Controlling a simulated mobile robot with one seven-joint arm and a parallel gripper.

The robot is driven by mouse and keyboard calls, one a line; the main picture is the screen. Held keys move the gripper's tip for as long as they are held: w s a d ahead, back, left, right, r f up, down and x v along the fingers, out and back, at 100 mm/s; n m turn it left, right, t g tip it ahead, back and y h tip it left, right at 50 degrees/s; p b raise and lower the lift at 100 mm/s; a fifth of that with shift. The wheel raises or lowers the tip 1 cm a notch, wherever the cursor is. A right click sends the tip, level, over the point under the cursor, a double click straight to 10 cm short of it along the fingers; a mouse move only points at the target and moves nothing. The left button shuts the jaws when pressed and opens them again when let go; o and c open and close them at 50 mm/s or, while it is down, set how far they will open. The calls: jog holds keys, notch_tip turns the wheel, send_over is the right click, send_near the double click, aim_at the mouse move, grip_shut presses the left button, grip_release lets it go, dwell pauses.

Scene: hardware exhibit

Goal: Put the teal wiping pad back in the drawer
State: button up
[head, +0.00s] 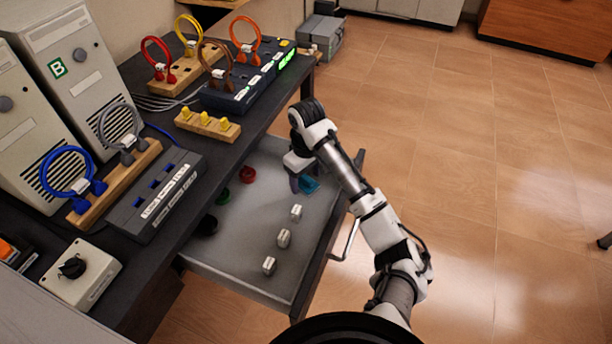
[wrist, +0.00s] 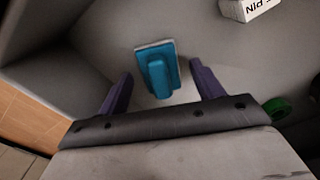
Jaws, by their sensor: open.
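The teal wiping pad (head: 310,185) appears to lie on the floor of the open grey drawer (head: 252,232), near its far right corner. In the wrist view the pad (wrist: 158,72) shows a teal handle on top and a pale edge, flat on the grey surface. My gripper (head: 299,182) is above that part of the drawer and partly covers the pad in the head view. In the wrist view its two purple fingers (wrist: 162,78) are spread wide on either side of the pad, with visible gaps. Nothing is held.
Several small white labelled blocks (head: 283,238) lie in the drawer, along with a red ring (head: 247,175), a green ring (head: 223,196) and a black round item (head: 207,225). The dark desk (head: 160,262) overhangs on the left. The tiled floor (head: 500,200) is clear on the right.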

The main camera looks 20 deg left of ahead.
aim_at(306, 177)
notch_tip(306, 177, up, 12)
jog(key=p, duration=0.1)
jog(key=shift+p, duration=0.35)
